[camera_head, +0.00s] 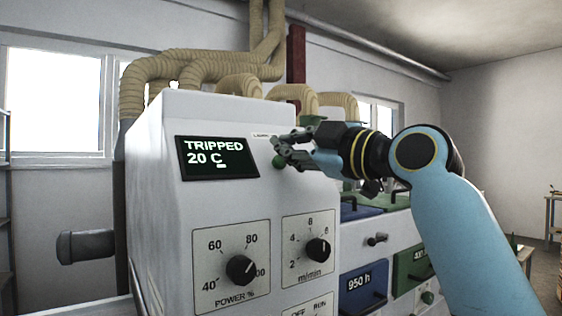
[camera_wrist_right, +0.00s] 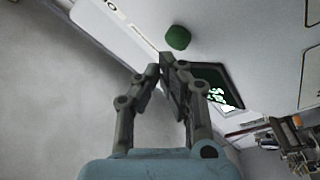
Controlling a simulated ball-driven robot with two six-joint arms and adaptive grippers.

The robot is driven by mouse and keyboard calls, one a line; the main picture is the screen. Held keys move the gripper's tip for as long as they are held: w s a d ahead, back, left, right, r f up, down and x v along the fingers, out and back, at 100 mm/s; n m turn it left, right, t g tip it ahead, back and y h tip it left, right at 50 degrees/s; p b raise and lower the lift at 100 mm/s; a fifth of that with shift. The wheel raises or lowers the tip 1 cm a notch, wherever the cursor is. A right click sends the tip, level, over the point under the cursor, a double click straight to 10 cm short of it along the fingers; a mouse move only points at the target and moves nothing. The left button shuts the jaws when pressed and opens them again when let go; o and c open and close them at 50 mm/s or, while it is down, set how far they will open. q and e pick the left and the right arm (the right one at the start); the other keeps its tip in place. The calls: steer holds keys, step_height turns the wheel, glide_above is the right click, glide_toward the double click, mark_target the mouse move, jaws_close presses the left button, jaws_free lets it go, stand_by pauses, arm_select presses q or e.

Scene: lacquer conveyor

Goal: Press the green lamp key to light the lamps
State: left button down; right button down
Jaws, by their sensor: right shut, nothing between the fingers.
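The green lamp key (camera_head: 279,162) is a small round button on the white panel, just right of the dark display. My right gripper (camera_head: 282,148) is in front of the panel close to the key, its fingers shut and empty. In the right wrist view the green key (camera_wrist_right: 178,37) sits just beyond the shut fingertips (camera_wrist_right: 162,70), and a gap shows between them in the picture. I cannot tell whether they touch. A partly covered label (camera_head: 262,135) is above the key. My left gripper is not in view.
The display (camera_head: 217,158) reads "TRIPPED 20 C". Below it are a power dial (camera_head: 240,268) and an m/min dial (camera_head: 318,250). A blue drawer marked 950 h (camera_head: 362,285) and a green drawer (camera_head: 413,266) are at the lower right. Tan hoses (camera_head: 180,66) run above the cabinet.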

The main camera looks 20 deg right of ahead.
steer(key=shift+w+a+f, duration=0.1)
steer(key=shift+w+f, duration=0.15)
steer(key=shift+w, duration=0.05)
steer(key=shift+w+a+f+b, duration=0.15)
steer(key=shift+w+f+b, duration=0.15)
steer(key=shift+b, duration=0.3)
stand_by(0.5)
steer(key=shift+r, duration=0.1)
stand_by(0.3)
steer(key=shift+s+d+r+p, duration=0.3)
steer(key=shift+s+r+p, duration=0.2)
steer(key=shift+s, duration=0.15)
steer(key=s+r+p, duration=0.1)
steer(key=s, duration=0.1)
steer(key=s+d+r+p, duration=0.1)
steer(key=r, duration=0.1)
steer(key=shift+s+d+p, duration=0.15)
steer(key=shift+s+p, duration=0.15)
steer(key=shift+s, duration=0.05)
steer(key=shift+f, duration=0.1)
stand_by(0.5)
